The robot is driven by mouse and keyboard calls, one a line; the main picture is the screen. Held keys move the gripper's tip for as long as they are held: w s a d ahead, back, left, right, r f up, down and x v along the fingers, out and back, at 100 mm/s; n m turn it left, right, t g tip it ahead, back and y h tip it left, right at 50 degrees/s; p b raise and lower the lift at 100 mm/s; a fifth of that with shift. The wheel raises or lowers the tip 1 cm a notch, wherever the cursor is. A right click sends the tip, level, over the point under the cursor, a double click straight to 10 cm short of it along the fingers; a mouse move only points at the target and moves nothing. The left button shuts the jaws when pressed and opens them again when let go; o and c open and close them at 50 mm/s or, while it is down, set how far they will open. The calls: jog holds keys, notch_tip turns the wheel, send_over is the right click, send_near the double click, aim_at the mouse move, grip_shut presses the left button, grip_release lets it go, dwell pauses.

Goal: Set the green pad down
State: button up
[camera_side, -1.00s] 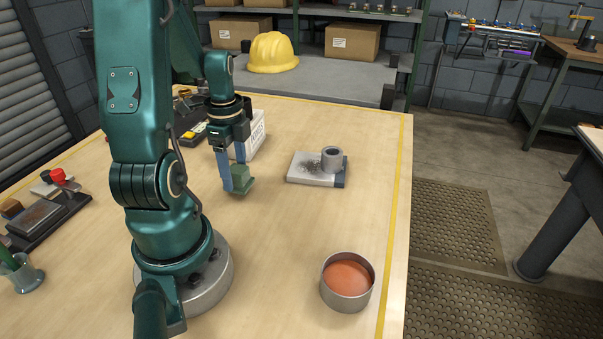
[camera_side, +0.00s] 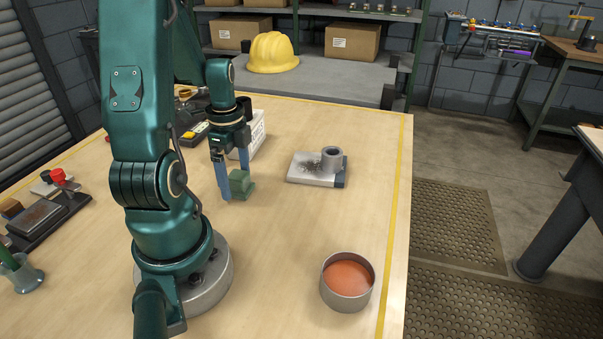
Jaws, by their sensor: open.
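The green pad (camera_side: 240,185) is a small green block with a wider base. It rests on the wooden table, left of the middle of the view. My gripper (camera_side: 234,188) points down with its blue fingers on either side of the pad. The fingers are open, with the left one reaching low beside the pad and the other partly behind it. I cannot tell whether either finger still touches the pad.
A grey-white plate (camera_side: 308,172) with a grey ring (camera_side: 332,160) on it lies to the right. A round tin with orange contents (camera_side: 347,282) stands at the front right. A white box (camera_side: 252,135) stands behind my gripper. The table (camera_side: 280,240) between is clear.

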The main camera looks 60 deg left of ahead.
aim_at(235, 174)
notch_tip(235, 174, up, 11)
jog(key=w+d+r+n+t, duration=0.1)
jog(key=d+n, duration=0.3)
jog(key=d, duration=0.6)
jog(key=w+d+r+n+t, duration=0.1)
jog(key=d+n+t, duration=0.3)
jog(key=d, duration=0.7)
jog(key=shift+r+n+t, duration=0.3)
jog(key=shift+r+n, duration=0.2)
jog(key=shift+r, duration=0.2)
